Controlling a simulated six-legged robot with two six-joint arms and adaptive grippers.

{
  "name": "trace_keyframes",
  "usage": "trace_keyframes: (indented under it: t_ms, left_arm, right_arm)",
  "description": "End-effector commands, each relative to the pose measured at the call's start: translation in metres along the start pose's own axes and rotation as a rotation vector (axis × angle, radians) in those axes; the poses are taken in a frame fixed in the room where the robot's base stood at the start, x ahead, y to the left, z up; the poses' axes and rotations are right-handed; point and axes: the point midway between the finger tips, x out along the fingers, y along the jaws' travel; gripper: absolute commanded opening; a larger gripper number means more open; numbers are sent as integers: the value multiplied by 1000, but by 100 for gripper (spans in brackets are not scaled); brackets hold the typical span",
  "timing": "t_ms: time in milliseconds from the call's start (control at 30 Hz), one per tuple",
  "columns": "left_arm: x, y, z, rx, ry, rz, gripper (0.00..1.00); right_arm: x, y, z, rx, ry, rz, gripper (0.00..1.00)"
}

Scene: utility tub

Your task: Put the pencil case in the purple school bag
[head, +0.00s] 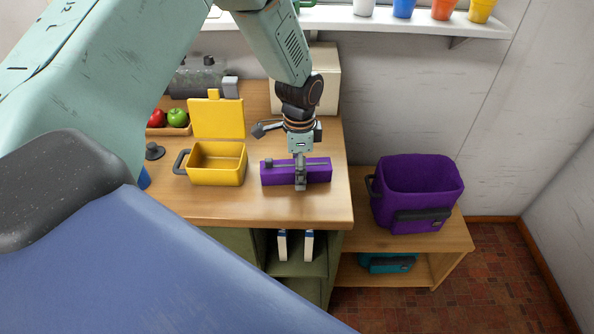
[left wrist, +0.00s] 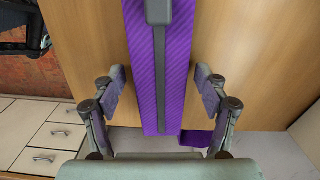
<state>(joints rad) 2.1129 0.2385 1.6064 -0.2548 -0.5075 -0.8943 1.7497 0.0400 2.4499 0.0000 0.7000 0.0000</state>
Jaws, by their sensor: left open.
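The purple pencil case (head: 318,172) lies on the wooden worktop near its front right, with a dark grey strip along its top. In the left wrist view the pencil case (left wrist: 160,60) runs lengthwise between my fingers, with a gap on each side. My left gripper (head: 300,184) is open over the case; its two fingers also show in the left wrist view (left wrist: 162,88). The purple school bag (head: 418,176) stands upright with its top open on a lower wooden bench to the right of the worktop. My right gripper is not in view.
A yellow lunch box (head: 216,176) with its lid raised stands left of the case. A wooden tray (head: 168,130) holds a red and a green fruit. A teal bag (head: 387,263) sits under the bench. Coloured pots stand on the wall shelf (head: 370,20) above.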

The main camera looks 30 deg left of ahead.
Motion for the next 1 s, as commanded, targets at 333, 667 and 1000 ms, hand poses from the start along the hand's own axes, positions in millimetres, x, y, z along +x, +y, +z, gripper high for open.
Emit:
trace_keyframes:
  t_ms: [333, 667, 1000]
  left_arm:
    - [0, 0, 0, -1, 1, 0, 59]
    - [0, 0, 0, -1, 1, 0, 31]
    - [0, 0, 0, 0, 0, 0, 6]
  right_arm:
    - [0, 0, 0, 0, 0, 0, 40]
    - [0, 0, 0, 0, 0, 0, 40]
    - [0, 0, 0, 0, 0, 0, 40]
